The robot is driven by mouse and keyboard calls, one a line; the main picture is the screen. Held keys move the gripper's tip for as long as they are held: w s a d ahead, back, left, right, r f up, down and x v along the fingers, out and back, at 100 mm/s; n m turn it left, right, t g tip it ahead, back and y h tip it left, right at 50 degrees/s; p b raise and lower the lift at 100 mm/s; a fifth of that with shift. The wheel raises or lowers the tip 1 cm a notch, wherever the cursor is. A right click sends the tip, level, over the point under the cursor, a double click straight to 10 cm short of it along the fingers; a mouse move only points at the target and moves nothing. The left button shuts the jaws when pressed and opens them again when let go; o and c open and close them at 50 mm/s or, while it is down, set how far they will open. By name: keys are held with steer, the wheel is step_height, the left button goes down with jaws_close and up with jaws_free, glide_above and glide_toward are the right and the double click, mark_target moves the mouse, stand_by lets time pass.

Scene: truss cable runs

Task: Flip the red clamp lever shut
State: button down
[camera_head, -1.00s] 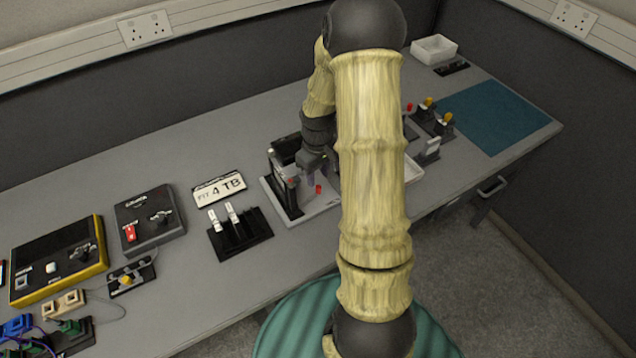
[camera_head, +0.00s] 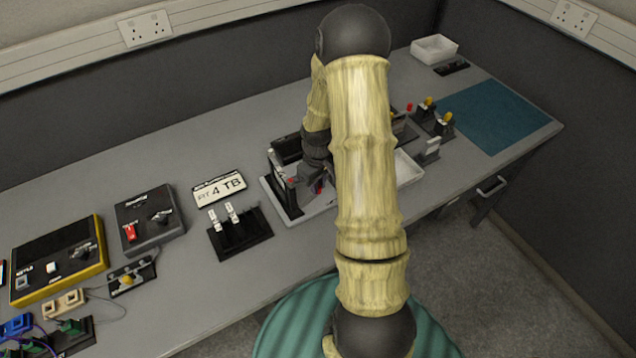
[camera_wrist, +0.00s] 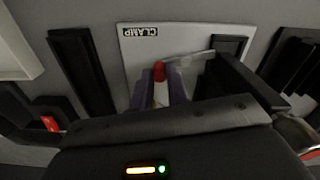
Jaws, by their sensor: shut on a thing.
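The clamp lever's red tip (camera_wrist: 159,70) shows in the wrist view below the plate's "CLAMP" label (camera_wrist: 140,31). My gripper (camera_wrist: 160,86) has its two purple-grey fingers on either side of the lever, just below the red tip, and is shut on it. A pale part of the lever shows between the fingers; its lower end is hidden by my gripper body. A grey bar runs from near the tip toward the right. In the head view, the red lever (camera_head: 318,187) shows small and partly covered at my gripper.
The light clamp plate (camera_wrist: 135,60) stands on the bench with dark blocks (camera_wrist: 82,70) beside it. A second red part (camera_wrist: 50,123) is at the wrist view's left. In the head view, a white tray (camera_head: 410,168) is right of my forearm, and a black two-lever stand (camera_head: 250,236) is left.

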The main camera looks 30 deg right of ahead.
mark_target(320, 188)
steer(key=m, duration=0.2)
steer(key=shift+s+m, duration=0.3)
steer(key=shift+s, duration=0.1)
steer(key=c, duration=1.4)
jaws_free()
steer(key=shift+o, duration=0.2)
steer(key=shift+r, duration=0.1)
step_height(320, 188, up, 17)
steer(key=shift+b, duration=0.3)
steer(key=shift+a+r, duration=0.1)
